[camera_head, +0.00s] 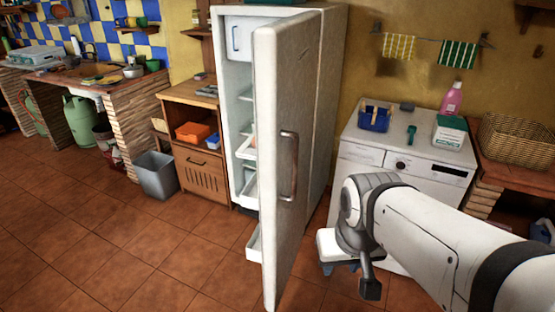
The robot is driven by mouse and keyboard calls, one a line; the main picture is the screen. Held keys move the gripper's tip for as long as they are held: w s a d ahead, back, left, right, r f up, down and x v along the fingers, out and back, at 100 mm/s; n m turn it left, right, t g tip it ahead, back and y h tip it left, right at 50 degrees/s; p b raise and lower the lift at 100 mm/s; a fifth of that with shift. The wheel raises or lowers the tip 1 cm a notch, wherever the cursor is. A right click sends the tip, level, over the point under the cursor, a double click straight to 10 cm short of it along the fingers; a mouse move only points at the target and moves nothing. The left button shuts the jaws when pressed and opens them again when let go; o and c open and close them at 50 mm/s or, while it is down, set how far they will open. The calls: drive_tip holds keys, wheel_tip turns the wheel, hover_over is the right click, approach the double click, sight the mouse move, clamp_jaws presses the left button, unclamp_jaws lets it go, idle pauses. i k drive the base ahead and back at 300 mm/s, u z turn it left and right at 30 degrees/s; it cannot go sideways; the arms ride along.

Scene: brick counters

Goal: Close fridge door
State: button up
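The white fridge (320,95) stands against the yellow wall in the middle of the view. Its door (280,150) is wide open and swung out toward me, so the inner shelves and a small freezer compartment (238,37) show at its left. A dark vertical handle (288,165) is on the door's outer face. My white arm reaches in from the lower right. My gripper (370,290) is at its end, pointing down, to the right of the door and apart from the handle. Its fingers are dark and small, and I cannot make out any gap between them.
A washing machine (405,170) with bottles and boxes on top stands right of the fridge. A low white stool (330,245) is behind my gripper. A wooden cabinet (200,165) and a grey bin (156,174) stand at the left. The tiled floor (130,255) left of the door is clear.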

sight(286, 52)
drive_tip(key=z, duration=0.05)
drive_tip(key=i, duration=1)
drive_tip(key=z, duration=0.3)
drive_tip(key=k, duration=0.2)
